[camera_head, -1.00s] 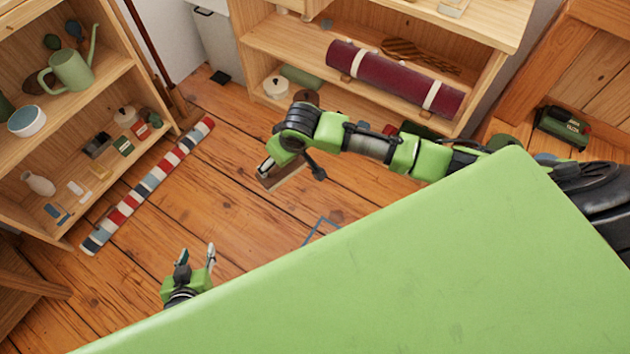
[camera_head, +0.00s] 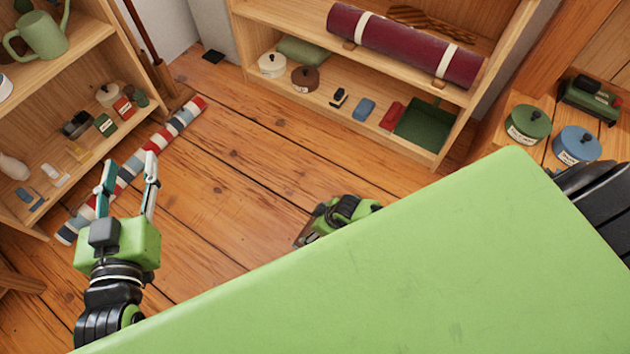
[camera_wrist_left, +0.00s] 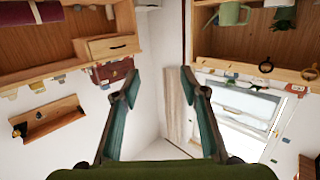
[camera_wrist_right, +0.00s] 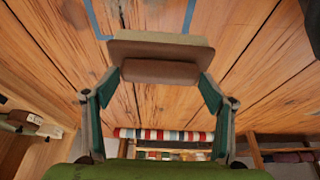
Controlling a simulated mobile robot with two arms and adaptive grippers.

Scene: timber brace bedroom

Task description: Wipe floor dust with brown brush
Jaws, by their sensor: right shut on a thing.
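My right gripper (camera_head: 322,222) is low over the floor in the head view, partly hidden by my green body. In the right wrist view its fingers (camera_wrist_right: 158,84) are shut on the brown brush (camera_wrist_right: 160,72), whose pale bristle side faces the floor. Whether the bristles touch the floor I cannot tell. Blue lines (camera_wrist_right: 190,14) on the floorboards run beside and beyond the brush. I cannot make out the dust clearly. My left gripper (camera_head: 129,165) is open and empty, raised at the left of the head view; its fingers also frame the left wrist view (camera_wrist_left: 160,80).
A striped roll (camera_head: 135,165) lies on the floor by the left shelf (camera_head: 90,75). A low shelf (camera_head: 300,45) at the back holds a maroon roll (camera_head: 400,45), tins and a green tray (camera_head: 425,122). Open floorboards (camera_head: 225,165) lie between them.

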